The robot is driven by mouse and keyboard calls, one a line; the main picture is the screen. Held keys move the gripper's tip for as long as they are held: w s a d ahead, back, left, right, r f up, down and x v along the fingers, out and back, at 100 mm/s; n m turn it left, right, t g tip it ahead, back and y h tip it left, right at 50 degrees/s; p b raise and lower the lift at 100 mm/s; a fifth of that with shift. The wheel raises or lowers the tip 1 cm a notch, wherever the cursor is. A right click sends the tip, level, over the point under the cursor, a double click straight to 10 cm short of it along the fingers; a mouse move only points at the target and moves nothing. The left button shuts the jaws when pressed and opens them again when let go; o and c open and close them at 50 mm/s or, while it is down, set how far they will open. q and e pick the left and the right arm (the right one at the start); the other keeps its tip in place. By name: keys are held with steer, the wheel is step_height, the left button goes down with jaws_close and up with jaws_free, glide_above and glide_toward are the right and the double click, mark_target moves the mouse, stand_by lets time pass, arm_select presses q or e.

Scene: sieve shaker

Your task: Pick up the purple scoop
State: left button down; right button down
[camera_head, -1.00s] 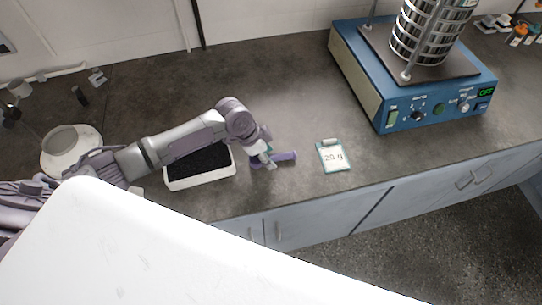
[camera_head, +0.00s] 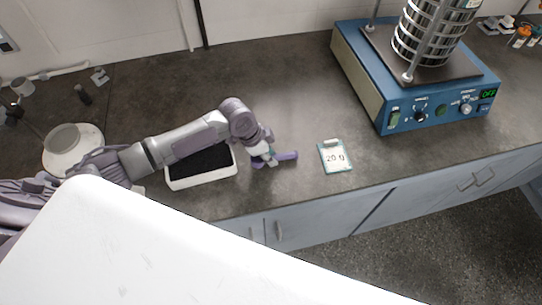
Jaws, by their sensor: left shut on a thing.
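The purple scoop (camera_head: 286,156) is on the dark counter, right of the white tray and near the counter's front edge. My left gripper (camera_head: 264,160) reaches down to it from the left and is shut on it, toward its left end. The gripper hides part of the scoop, and whether the scoop touches the counter is hard to tell. My right gripper does not show.
A white tray (camera_head: 177,184) of black grains lies under my left arm. A clipboard card (camera_head: 334,156) reading 20 g is right of the scoop. A blue sieve shaker (camera_head: 362,80) stands at the back right. A white balance (camera_head: 62,168) is at left.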

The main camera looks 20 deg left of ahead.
mark_target(280, 157)
arm_select(q)
steer(key=r, duration=0.2)
steer(key=d+r+b, duration=0.1)
steer(key=r, duration=0.1)
steer(key=shift+r, duration=0.2)
steer(key=s+d+r+b, duration=0.1)
steer(key=s+d+r, duration=0.1)
steer(key=d+r, duration=0.4)
steer(key=d, duration=0.4)
steer(key=shift+d+r+b, duration=0.25)
steer(key=shift+b, duration=0.1)
